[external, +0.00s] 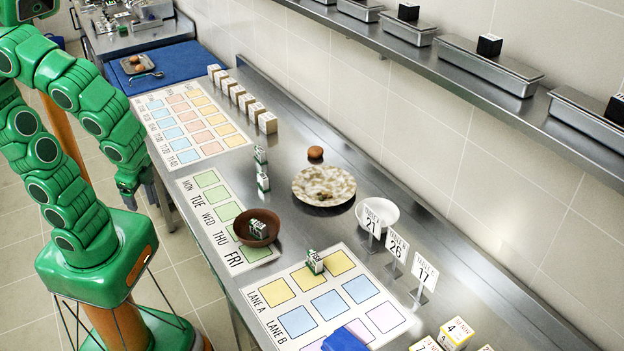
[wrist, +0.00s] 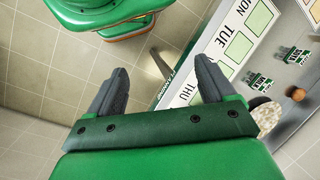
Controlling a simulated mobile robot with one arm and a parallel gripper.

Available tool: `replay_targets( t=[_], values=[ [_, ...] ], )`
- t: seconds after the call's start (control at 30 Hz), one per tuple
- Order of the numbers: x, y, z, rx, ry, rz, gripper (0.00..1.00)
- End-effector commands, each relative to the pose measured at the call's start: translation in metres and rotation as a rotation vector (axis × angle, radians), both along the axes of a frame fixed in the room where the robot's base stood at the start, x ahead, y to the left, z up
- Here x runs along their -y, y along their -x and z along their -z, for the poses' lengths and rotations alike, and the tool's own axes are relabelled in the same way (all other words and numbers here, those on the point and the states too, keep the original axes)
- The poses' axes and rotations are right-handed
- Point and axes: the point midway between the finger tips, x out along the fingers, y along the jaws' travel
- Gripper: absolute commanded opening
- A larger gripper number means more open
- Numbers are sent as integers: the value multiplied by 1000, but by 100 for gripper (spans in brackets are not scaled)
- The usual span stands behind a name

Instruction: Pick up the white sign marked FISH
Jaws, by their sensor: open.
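Three white standing signs with table numbers, 21 (external: 371,221), 26 (external: 396,246) and 17 (external: 424,272), stand in a row on the right of the counter in the external view. My gripper (external: 128,187) hangs beside the counter's left edge, well away from these signs. In the wrist view my gripper (wrist: 161,68) has its two dark fingers spread apart with nothing between them. Floor and the counter edge show beyond the fingers.
A wall shelf (external: 465,85) carries metal pans.

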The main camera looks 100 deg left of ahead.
Motion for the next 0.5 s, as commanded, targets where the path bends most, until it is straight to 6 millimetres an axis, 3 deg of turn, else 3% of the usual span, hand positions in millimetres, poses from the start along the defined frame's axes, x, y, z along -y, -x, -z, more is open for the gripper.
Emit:
replay_targets(
  t=[0.2,0.5],
  values=[
    [-57,-34,4,-56,-221,114,83],
    [-114,-95,-2,-128,-496,332,83]
  ],
)
